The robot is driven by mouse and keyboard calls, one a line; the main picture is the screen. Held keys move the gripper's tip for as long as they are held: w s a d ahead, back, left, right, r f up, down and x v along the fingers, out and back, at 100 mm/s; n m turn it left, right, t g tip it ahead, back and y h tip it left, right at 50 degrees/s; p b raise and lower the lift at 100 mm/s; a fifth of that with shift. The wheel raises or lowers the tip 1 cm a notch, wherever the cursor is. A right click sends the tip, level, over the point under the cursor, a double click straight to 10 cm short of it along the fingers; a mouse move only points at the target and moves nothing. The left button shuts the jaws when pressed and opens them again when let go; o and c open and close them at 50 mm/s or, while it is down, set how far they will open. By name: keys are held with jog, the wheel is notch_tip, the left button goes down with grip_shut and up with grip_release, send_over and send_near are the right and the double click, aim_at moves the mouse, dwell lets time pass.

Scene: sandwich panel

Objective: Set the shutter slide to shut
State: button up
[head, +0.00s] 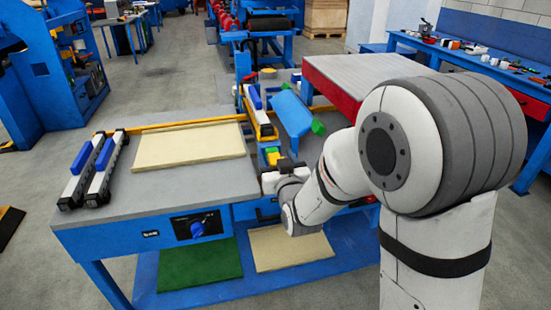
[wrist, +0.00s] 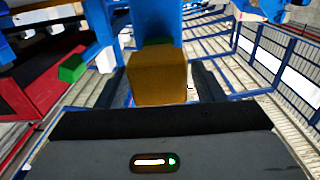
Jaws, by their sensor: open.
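A yellow block (head: 273,159) with green beside it stands at the table's right edge and may be the shutter slide's handle; I cannot tell for sure. In the wrist view the yellow block (wrist: 157,80) sits between my two dark fingers, with a blue upright part behind it and a little green above. My gripper (wrist: 164,84) is open around it, with no clear contact on either side. In the head view my gripper (head: 270,178) is just in front of the block, partly hidden by my wrist. The slide's track and position are not clear.
A cream panel (head: 188,145) and two blue-handled clamps (head: 105,165) lie on the grey table (head: 150,200). A blue knob (head: 197,229) is on its front. A blue part with a green end (head: 318,127) and a red-sided bench (head: 330,87) are close to my arm.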

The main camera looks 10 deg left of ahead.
jog(key=v, duration=0.7)
jog(key=shift+b, duration=0.35)
jog(key=shift+s+d, duration=0.1)
